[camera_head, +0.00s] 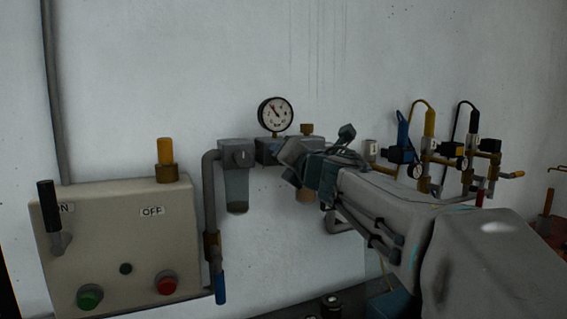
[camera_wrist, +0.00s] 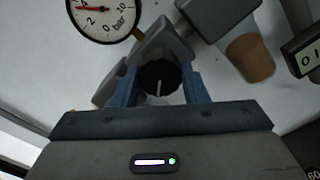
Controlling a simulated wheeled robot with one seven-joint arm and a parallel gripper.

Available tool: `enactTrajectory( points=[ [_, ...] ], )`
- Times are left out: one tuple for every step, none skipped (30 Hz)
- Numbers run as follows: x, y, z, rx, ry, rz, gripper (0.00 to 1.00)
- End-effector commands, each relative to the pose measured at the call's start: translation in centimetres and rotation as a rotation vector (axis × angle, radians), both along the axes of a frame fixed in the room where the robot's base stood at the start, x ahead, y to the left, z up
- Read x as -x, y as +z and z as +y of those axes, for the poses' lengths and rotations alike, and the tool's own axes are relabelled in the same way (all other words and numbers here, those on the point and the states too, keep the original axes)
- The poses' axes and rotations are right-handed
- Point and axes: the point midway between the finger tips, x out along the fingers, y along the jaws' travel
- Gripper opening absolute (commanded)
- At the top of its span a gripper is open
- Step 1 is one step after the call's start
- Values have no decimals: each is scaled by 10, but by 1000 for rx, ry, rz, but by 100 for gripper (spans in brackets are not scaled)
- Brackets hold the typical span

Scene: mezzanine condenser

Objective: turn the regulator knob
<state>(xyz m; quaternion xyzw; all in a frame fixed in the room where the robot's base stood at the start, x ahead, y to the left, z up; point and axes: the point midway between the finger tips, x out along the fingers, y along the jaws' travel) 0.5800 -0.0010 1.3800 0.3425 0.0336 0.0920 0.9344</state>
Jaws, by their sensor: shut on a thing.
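The regulator knob (camera_wrist: 160,80) is a dark round ribbed knob with a pale line on its face. In the wrist view it sits between the two blue fingers of my gripper (camera_wrist: 162,85), which are shut on its sides. In the head view my gripper (camera_head: 296,160) reaches the regulator body (camera_head: 268,150) below the gauge, and my own wrist hides the knob. The round pressure gauge (camera_head: 275,115) stands above the regulator. It also shows in the wrist view (camera_wrist: 103,14), marked in bar, with a red needle at upper left.
A grey filter unit (camera_head: 237,170) hangs just left of the regulator. Further left is a beige box (camera_head: 125,245) with a black lever, a green and a red button. Coloured cylinders and valves (camera_head: 430,140) stand at the right. A blue-handled pipe valve (camera_head: 220,286) hangs below.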

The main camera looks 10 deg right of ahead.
Motion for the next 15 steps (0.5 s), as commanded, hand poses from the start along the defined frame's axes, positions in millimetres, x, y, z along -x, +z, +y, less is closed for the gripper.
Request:
enactTrajectory(
  points=[
    [0, -2, 0, 42, 0, -8, 17],
    [0, -3, 0, 71, 0, -14, 17],
    [0, -3, 0, 108, 0, -21, 17],
    [0, -3, 0, 135, 0, -27, 17],
    [0, -3, 0, 164, 0, -33, 17],
    [0, -2, 0, 200, 0, -40, 17],
    [0, -2, 0, 229, 0, -45, 17],
    [0, -2, 0, 256, 1, -52, 17],
    [0, -2, 0, 291, 1, -59, 17],
    [0, -3, 0, 320, 0, -64, 17],
    [0, -3, 0, 344, 0, -68, 17],
    [0, -3, 0, 380, 0, -75, 17],
    [0, -2, 0, 403, 0, -80, 17],
    [0, -2, 0, 428, 0, -85, 17],
    [0, -2, 0, 458, 0, -91, 17]
  ],
)
